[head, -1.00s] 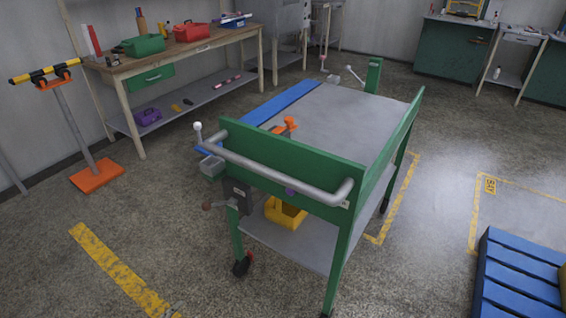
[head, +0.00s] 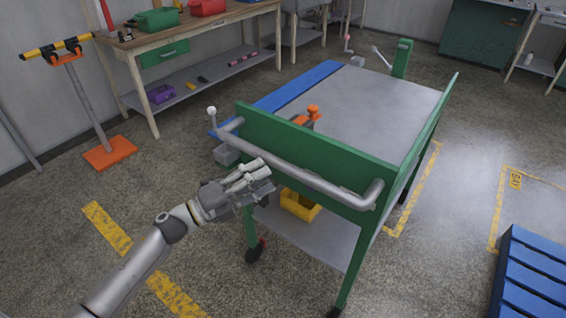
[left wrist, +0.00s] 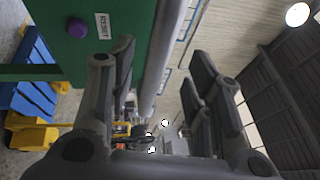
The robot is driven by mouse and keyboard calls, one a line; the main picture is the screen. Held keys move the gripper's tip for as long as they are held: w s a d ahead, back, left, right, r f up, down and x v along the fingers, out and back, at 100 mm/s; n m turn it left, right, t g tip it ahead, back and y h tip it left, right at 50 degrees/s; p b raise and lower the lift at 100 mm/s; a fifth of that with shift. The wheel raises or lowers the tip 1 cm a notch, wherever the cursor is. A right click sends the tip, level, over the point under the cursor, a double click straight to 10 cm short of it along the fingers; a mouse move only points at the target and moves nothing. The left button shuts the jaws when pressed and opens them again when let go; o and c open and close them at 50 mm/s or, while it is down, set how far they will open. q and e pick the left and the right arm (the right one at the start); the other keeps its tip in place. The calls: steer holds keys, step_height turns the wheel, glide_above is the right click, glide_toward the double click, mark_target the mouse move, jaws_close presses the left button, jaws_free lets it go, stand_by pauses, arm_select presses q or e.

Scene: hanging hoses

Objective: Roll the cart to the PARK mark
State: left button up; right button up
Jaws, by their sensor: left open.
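My left gripper (head: 262,172) is open at the left part of this handle, fingers pointing right. In the left wrist view the handle (left wrist: 166,55) appears between the open fingers (left wrist: 160,90), beside a green panel with a purple button (left wrist: 77,28) and a RESET label. I cannot tell whether the fingers touch it. No PARK lettering is readable. My right gripper is out of view.
A yellow bin (head: 299,205) sits on the cart's lower shelf. A blue slatted pallet (head: 530,275) stands at the lower right. A floor outline marked BAY (head: 515,180) lies on the right. A workbench (head: 205,33) and an orange-based stand (head: 110,152) are at left.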

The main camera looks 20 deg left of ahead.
mark_target(282, 166)
arm_select(q)
steer(key=p+x, duration=0.1)
steer(key=x, duration=0.5)
steer(key=shift+w+d, duration=0.1)
steer(key=shift+w, duration=0.1)
jaws_close()
